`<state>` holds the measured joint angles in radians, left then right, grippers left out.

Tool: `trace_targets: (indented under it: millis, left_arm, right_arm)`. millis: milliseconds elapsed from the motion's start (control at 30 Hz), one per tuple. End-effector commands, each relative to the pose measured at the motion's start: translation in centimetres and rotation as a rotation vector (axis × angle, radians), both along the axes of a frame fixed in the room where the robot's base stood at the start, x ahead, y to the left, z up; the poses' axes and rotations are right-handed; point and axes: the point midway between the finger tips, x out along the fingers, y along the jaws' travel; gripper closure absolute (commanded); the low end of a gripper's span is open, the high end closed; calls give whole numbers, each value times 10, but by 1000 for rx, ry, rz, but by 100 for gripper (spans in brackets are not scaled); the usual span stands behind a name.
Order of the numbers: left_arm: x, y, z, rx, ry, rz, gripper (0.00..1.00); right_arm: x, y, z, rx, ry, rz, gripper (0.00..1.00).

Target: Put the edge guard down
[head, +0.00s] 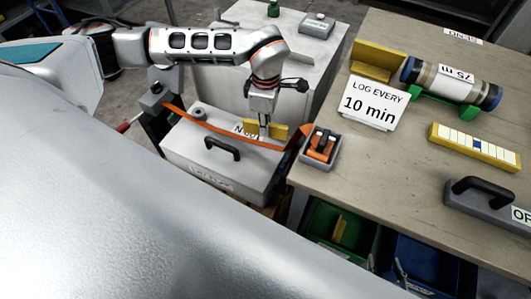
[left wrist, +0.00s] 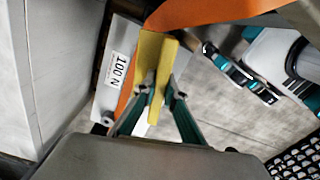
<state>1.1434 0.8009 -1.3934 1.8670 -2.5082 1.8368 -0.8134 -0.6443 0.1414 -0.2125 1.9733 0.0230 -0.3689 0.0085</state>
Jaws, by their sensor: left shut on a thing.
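The yellow edge guard (head: 280,131) is in my left gripper (head: 264,132), over the far edge of a grey lidded case (head: 200,150). In the left wrist view, the guard (left wrist: 152,52) is an angled yellow piece, with the fingertips (left wrist: 161,92) closed on its near end. An orange strap (head: 223,134) runs across the case beside the guard; it also shows in the left wrist view (left wrist: 205,12). I cannot tell whether the guard touches the strap or the case. My right gripper is not in view.
An orange ratchet (head: 320,146) sits in a grey holder at the table corner. The table (head: 420,150) bears a sign (head: 371,102), a core tube (head: 455,82) and a yellow angled piece (head: 378,60). Green (head: 322,222) and blue (head: 420,262) bins stand below.

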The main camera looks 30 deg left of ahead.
Motion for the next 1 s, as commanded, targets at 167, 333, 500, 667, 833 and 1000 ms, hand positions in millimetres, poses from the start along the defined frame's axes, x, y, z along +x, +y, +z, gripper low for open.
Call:
trace_targets:
  millis: [167,333,500,667,833,1000]
  left_arm:
    - [14,2,5,-4,-3,427,100]
    - [27,3,11,-7,-5,826,100]
    - [35,5,15,-9,-4,1136,100]
    - [40,5,17,-11,-3,1296,100]
    - [40,5,2,-10,1,1344,100]
    - [38,5,-38,-6,4,1342,100]
  right_arm:
    - [-2,-1,-5,-3,6,0,60]
    - [-3,-1,-7,-4,9,-1,60]
    - [-4,-1,-8,-5,11,-1,60]
    - [-4,-1,-9,-4,12,-1,60]
    - [-5,-1,-12,-5,14,-2,60]
    - [-6,-2,-16,-8,16,0,60]
